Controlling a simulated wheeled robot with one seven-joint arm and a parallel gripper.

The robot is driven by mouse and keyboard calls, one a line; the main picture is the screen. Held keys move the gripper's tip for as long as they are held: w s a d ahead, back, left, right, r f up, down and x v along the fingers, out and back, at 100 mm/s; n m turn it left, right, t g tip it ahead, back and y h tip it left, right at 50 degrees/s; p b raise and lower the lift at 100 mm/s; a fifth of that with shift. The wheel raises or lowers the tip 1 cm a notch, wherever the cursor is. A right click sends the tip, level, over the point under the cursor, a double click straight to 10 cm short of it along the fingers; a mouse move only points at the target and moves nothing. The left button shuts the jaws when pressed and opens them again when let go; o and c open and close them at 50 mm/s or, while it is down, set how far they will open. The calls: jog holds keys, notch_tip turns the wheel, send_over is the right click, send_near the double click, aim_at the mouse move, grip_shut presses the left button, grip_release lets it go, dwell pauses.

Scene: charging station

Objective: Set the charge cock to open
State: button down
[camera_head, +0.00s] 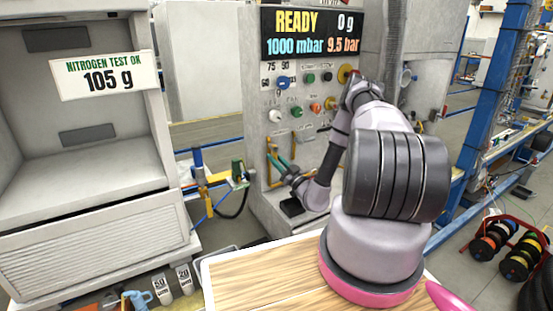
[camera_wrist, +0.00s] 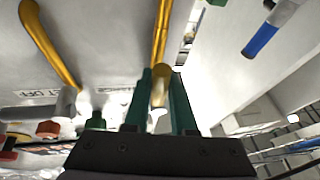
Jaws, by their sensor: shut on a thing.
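The grey charging panel (camera_head: 258,98) stands ahead with a lit display (camera_head: 311,33) reading READY, 0 g, 1000 mbar and 9.5 bar. My gripper (camera_head: 275,154) is at the lower left of this panel, its green fingers pointing at it. In the wrist view, my gripper (camera_wrist: 161,90) has its two green fingers on either side of a brass-yellow cock handle (camera_wrist: 160,78), which I take to be the charge cock, and is shut on it. A yellow pipe runs on beyond it. The fingers hide part of the cock and its label, so its setting cannot be told.
Coloured knobs and buttons (camera_head: 283,82) fill the panel above my gripper. A yellow bracket with a green-ended hose tool (camera_head: 238,172) stands to the left. A grey cabinet (camera_head: 90,170) is further left. A wooden top (camera_head: 265,278) lies in front. In the wrist view, a blue-handled part (camera_wrist: 262,38) hangs upper right.

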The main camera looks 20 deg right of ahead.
jog(key=shift+s+a+m+t+h, duration=0.15)
jog(key=shift+m+t+h, duration=0.2)
jog(key=shift+m, duration=0.25)
jog(key=c, duration=0.8)
grip_release()
jog(key=shift+o, duration=0.2)
jog(key=s+d, duration=0.2)
jog(key=s, duration=0.4)
jog(key=s+d+f, duration=0.1)
jog(key=s+d, duration=0.2)
jog(key=s, duration=0.4)
jog(key=shift+s+d, duration=0.3)
jog(key=shift+f, duration=0.1)
